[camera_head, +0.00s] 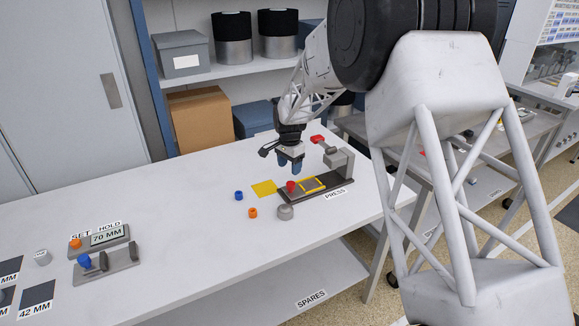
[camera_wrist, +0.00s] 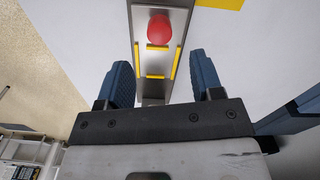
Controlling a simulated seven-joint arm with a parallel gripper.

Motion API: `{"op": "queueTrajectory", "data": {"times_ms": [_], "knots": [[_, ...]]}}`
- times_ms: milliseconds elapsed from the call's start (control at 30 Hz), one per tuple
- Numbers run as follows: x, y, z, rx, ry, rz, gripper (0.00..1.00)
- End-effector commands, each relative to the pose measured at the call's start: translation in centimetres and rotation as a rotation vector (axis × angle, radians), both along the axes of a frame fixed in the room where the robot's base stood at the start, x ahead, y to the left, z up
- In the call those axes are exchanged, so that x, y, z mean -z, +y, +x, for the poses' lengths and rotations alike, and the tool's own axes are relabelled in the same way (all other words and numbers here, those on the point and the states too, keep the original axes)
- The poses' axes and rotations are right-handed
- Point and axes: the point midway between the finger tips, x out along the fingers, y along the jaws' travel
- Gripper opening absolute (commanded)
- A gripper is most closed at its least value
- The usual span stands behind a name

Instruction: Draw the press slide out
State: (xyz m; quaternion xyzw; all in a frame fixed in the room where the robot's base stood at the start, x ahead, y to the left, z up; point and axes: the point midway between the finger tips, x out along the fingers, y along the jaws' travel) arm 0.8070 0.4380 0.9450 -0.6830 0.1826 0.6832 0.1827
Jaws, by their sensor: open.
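The press (camera_head: 340,163) stands near the table's right end, a grey post with a red lever handle (camera_head: 317,139) on a dark base. Its slide (camera_head: 312,185) carries yellow marks and has a red knob (camera_head: 291,186) at the left end. My gripper (camera_head: 290,168) points down above the knob end, open and empty. In the wrist view the red knob (camera_wrist: 160,28) and the yellow-marked slide (camera_wrist: 157,62) lie beyond the spread blue fingers of my gripper (camera_wrist: 162,58), apart from them. The post is hidden in that view.
A yellow square (camera_head: 264,188), a blue piece (camera_head: 239,195), an orange piece (camera_head: 252,212) and a grey knobbed piece (camera_head: 286,212) lie near the press. A gauge reading 70 MM (camera_head: 108,237) and a grey fixture (camera_head: 107,264) stand at left. The table's middle is clear.

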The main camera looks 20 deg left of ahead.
Motion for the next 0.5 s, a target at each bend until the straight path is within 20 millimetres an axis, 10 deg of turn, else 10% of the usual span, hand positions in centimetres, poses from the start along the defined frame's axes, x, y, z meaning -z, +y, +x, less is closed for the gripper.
{"op": "queueTrajectory", "data": {"times_ms": [500], "knots": [[-3.5, 0.0, 0.0, 0.0, 0.0, 0.001, 0.6]]}}
